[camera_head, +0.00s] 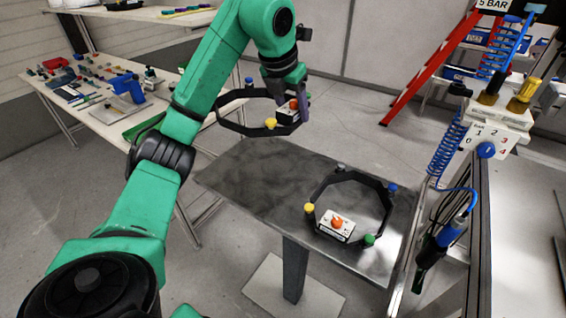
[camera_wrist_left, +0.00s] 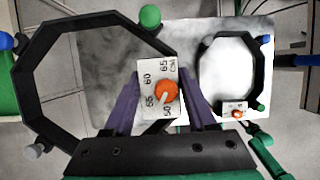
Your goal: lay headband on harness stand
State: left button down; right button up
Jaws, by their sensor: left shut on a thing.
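My left gripper (camera_head: 291,92) is shut on the white dial block of a black octagonal headband (camera_head: 250,131). It holds the headband in the air above the back left of the dark grey harness stand (camera_head: 245,170). In the left wrist view, the purple fingers (camera_wrist_left: 168,105) flank the block with its orange knob, and the black band (camera_wrist_left: 24,85) extends left. A second headband (camera_head: 385,208) lies on the right part of the stand, its white block facing front; it also shows in the left wrist view (camera_wrist_left: 201,70).
A workbench (camera_head: 95,112) with small parts and a blue tool stands at the left. A post with blue coiled hoses (camera_head: 450,150) and a hanging tool (camera_head: 440,245) rises at the right. A red ladder (camera_head: 425,70) stands behind. The stand's left half is bare.

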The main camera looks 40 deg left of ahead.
pick_arm(q)
jog(key=f, duration=1.7)
jog(key=shift+s+p, duration=0.35)
jog(key=shift+w+f, duration=0.1)
jog(key=shift+f, duration=0.05)
pick_arm(e)
jog(key=shift+s+a, duration=0.1)
jog(key=shift+s, duration=0.55)
pick_arm(q)
jog(key=shift+c, duration=1)
grip_release()
pick_arm(e)
jog(key=shift+s, duration=0.15)
pick_arm(q)
jog(key=b+v, duration=0.1)
jog(key=v, duration=1.1)
pick_arm(e)
jog(key=shift+f, duration=0.5)
